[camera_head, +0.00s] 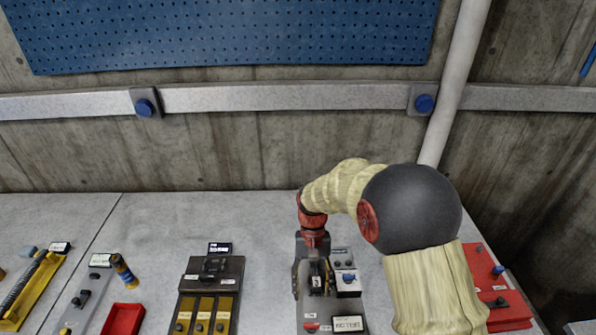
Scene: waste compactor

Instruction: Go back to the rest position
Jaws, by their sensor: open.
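My gripper (312,278) points down over a grey control panel (311,325) on the bench, at the lower middle of the head view. Its fingers are apart with nothing clearly held between them. My arm bends over from the lower right and hides part of the bench behind it. Whether the fingertips touch the panel cannot be told from this view.
A dark unit with yellow slots (210,290) stands left of my gripper. Further left are a red tray (123,319), a small dark cylinder (122,269) and a yellow fixture (32,290). A red panel (497,290) lies right of my arm. The bench behind is bare.

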